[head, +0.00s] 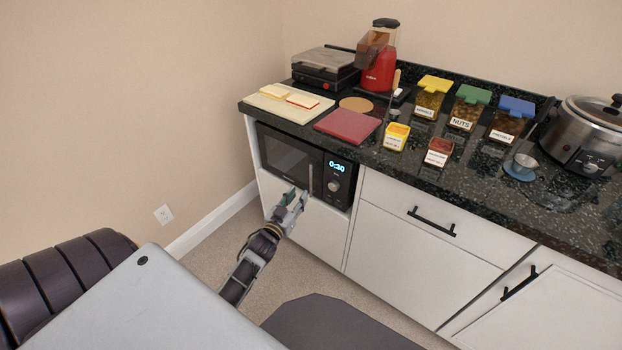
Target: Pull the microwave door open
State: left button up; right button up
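The black microwave (338,199) sits in an open bay of the white cabinet, under the counter. Its dark-windowed door (285,160) looks shut. A thin upright handle (311,178) is at the door's right edge, beside a control panel whose display reads 0:30. My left gripper (298,198) is in front of the microwave, close to the lower end of the handle. I cannot tell whether it touches the handle or how far its fingers are apart. My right gripper is not in view.
The dark speckled counter (490,205) above holds a red board (348,125), a red machine (378,68), labelled jars and a slow cooker (588,135). White drawers with black handles (431,222) are to the right. Beige carpet (300,275) lies open in front.

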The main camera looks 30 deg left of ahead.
pick_arm(q)
jog(key=shift+w+a+b, duration=0.2)
jog(key=shift+w+b, duration=0.1)
jog(key=shift+w, duration=1.6)
jog(key=shift+w+a+b, duration=0.25)
jog(key=shift+w+b, duration=0.05)
jog(key=shift+w, duration=1.55)
jog(key=shift+w+a+b, duration=0.2)
jog(key=shift+w+b, duration=0.1)
jog(key=shift+w, duration=1.6)
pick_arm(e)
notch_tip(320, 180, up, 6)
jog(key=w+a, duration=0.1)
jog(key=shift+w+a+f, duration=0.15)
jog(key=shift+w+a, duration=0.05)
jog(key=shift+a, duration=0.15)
pick_arm(q)
jog(key=shift+c, duration=0.3)
grip_shut()
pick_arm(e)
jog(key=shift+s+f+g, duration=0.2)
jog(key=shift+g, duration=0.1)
